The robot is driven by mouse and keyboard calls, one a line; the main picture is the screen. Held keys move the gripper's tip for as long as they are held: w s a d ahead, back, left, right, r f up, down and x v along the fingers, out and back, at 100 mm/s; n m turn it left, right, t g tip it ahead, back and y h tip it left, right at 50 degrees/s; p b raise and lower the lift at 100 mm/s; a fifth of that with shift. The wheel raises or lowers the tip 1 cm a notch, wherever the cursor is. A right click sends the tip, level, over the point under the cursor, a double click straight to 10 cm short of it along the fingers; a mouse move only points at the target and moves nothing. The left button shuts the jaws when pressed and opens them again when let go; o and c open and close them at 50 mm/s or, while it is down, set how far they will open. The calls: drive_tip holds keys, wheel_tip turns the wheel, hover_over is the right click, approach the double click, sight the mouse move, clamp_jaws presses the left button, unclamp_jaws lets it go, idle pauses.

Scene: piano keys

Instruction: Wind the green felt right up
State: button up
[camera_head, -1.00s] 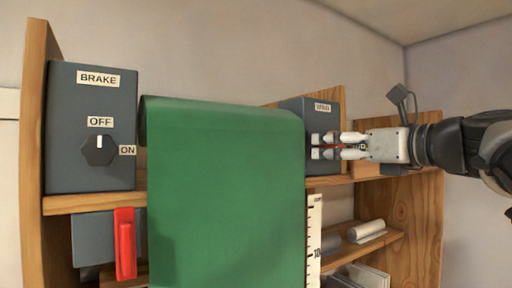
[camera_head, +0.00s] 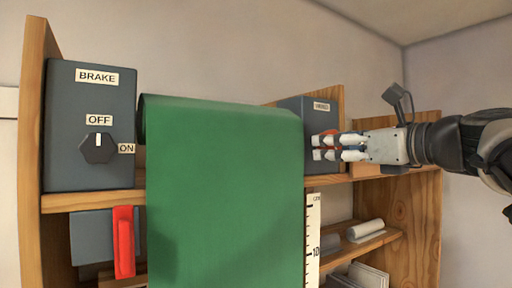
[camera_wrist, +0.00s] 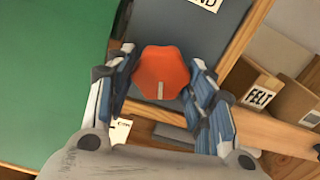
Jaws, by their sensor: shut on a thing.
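The green felt (camera_head: 225,190) hangs as a wide sheet from a roll at the top; its lower end is below the head view. It also fills the left of the wrist view (camera_wrist: 45,85). To its right is a dark grey box (camera_head: 305,110) with a label too small to read surely. An orange-red knob (camera_wrist: 161,72) with a pale pointer mark is on this box's face. My gripper (camera_head: 325,146) is shut on the knob, with a finger on either side of it in the wrist view (camera_wrist: 160,85). The brake knob (camera_head: 98,148) has its white mark towards OFF.
The brake box (camera_head: 90,85) stands on the shelf at left, with a red handle (camera_head: 124,242) below. A white scale (camera_head: 313,235) hangs beside the felt's right edge. A white roll (camera_head: 366,229) lies on a lower shelf.

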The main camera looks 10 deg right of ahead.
drive_tip(key=shift+r+n+b, duration=0.15)
drive_tip(key=shift+n+b, duration=2.1)
drive_tip(key=shift+n, duration=5.7)
drive_tip(key=shift+r+n+b, duration=0.15)
drive_tip(key=shift+n+b, duration=2.1)
drive_tip(key=shift+n, duration=6)
drive_tip(key=o, duration=1.1)
drive_tip(key=shift+c, duration=0.2)
